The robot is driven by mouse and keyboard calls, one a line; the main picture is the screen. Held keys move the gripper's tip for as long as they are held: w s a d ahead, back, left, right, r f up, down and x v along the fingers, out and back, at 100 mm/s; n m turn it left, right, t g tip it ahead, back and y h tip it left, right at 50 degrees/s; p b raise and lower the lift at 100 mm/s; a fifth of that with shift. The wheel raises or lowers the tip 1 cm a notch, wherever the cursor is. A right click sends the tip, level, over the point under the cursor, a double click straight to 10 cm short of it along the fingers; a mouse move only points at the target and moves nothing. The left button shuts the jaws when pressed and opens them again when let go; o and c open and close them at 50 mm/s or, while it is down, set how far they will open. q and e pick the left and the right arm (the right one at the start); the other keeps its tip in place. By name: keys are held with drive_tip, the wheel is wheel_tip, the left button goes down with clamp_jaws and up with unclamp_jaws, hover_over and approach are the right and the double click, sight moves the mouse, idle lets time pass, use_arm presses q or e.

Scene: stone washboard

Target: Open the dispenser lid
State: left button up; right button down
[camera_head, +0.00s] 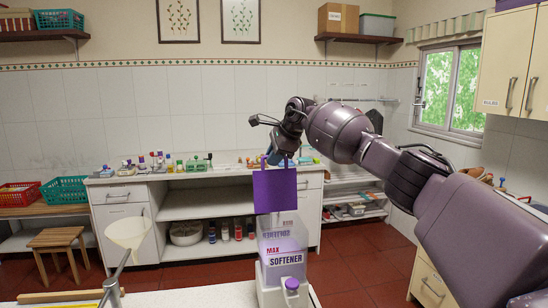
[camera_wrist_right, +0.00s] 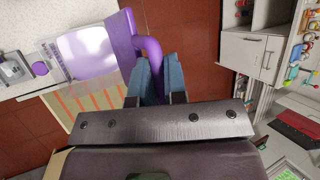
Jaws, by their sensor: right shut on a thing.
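The softener dispenser (camera_head: 284,262) is a clear box with a white base, purple contents and a purple knob (camera_head: 292,284), standing on the near counter. Its flat purple lid (camera_head: 275,190) stands up roughly vertical above the box, its lower edge near the box's top rim. My right gripper (camera_head: 277,158) is at the lid's upper edge, its fingers shut on the lid's handle. In the right wrist view, the blue fingers (camera_wrist_right: 152,80) close around the curved purple handle (camera_wrist_right: 150,48), and the lid (camera_wrist_right: 122,40) shows beside it. My left gripper is not in view.
Behind is a white cabinet (camera_head: 125,218) with bottles on top. A wooden stool (camera_head: 57,238) stands at left. Open red floor lies between.

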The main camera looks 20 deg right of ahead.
drive_tip(key=shift+a, duration=0.1)
drive_tip(key=c, duration=1.2)
unclamp_jaws()
drive_tip(key=b+v, duration=0.2)
drive_tip(key=v, duration=0.9)
drive_tip(key=shift+f, duration=0.1)
